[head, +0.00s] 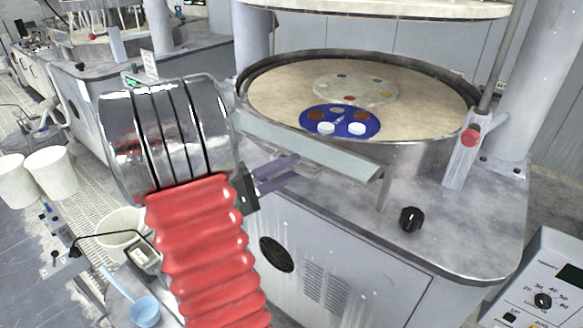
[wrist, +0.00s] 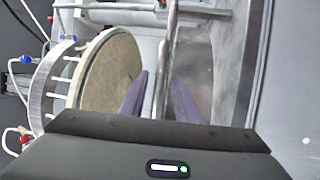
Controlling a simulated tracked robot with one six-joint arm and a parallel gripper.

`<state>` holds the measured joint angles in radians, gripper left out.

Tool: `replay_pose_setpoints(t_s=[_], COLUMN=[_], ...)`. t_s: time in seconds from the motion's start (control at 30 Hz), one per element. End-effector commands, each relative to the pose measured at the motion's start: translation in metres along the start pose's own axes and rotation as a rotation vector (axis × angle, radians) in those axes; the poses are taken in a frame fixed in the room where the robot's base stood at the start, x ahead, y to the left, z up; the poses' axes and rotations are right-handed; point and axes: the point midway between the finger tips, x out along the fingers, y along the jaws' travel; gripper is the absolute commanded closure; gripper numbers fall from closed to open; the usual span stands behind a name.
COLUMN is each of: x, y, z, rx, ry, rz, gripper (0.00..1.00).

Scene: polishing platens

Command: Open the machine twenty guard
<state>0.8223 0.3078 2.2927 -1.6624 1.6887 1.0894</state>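The near polishing machine has a grey cabinet and a round basin (head: 450,118) with a cream platen (head: 270,98). A flat grey bar (head: 310,147) crosses the front of the basin; it may be part of the guard, but I cannot tell. I see no readable machine number. My gripper (head: 300,167) is just below the bar's right half, its purple fingers pointing right. In the wrist view my gripper (wrist: 158,80) is open, fingers on either side of a metal rod (wrist: 166,60), with gaps showing beside it. The grip looks empty of pressure; any contact is unclear.
A blue disc (head: 345,130) with small samples lies on the platen. A round plate (head: 390,10) hangs above. A post with a red knob (head: 470,137), a black knob (head: 411,219) and a control box (head: 545,300) are right. White buckets (head: 50,170) stand left.

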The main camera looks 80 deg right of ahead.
Motion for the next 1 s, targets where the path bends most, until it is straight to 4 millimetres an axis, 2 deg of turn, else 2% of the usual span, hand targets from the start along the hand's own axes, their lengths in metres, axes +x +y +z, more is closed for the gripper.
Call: replay_pose_setpoints(t_s=[0.13, 0.43, 0.87, 1.0], x=[0.0081, 0.0094, 0.0093, 0.0093], y=[0.0003, 0.0003, -0.0001, -0.0005], z=[0.0005, 0.0003, 0.0004, 0.0004], rx=[0.000, 0.000, 0.000, -0.001], ry=[-0.001, -0.001, -0.001, -0.001], rz=[0.001, 0.001, 0.000, -0.001], gripper=[0.71, 0.71, 1.00, 1.00])
